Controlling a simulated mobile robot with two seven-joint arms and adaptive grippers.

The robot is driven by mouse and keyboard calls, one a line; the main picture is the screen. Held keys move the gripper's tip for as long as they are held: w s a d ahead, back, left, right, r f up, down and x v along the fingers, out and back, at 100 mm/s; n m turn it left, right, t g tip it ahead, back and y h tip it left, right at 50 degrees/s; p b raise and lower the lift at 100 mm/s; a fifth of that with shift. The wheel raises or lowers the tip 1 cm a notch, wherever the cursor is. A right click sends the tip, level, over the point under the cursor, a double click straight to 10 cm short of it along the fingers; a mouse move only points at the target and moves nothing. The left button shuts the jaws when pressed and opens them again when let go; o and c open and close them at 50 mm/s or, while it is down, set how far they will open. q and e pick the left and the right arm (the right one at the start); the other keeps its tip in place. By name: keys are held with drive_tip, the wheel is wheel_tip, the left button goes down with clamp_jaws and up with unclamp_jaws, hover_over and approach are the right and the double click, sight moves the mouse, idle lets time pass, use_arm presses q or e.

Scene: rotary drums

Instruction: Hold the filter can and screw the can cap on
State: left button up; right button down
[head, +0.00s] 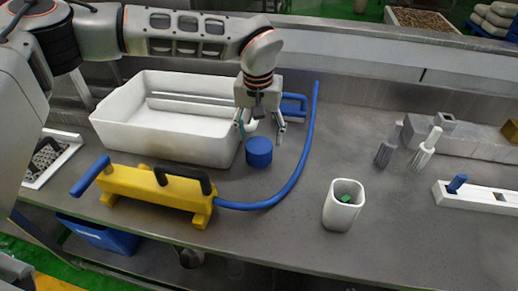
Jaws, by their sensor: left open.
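My left gripper (261,127) hangs with its fingers pointing down, open and empty, just above and behind a short blue cylinder (259,153). The blue cylinder stands upright on the grey counter beside the white basin; it looks like the can or its cap, but I cannot tell which. A white square-sided cup (343,208) stands upright at the front middle, with a small green piece (345,198) inside. No separate part is clearly recognisable as the other half of the pair. My right gripper is out of view.
A white basin (165,145) stands at the left. A yellow block (150,188) with a blue handle and blue hose (300,165) lies in front. Two grey-white brushes (425,150) and a white tray (480,198) are at the right. The centre counter (340,140) is clear.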

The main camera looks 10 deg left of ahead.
sight(259, 145)
use_arm(q)
drive_tip(key=shift+f, duration=0.25)
wheel_tip(259, 145, down, 5)
drive_tip(key=shift+w+a+f, duration=0.1)
drive_tip(key=shift+w+a, duration=0.05)
idle(0.4)
drive_tip(key=c, duration=0.7)
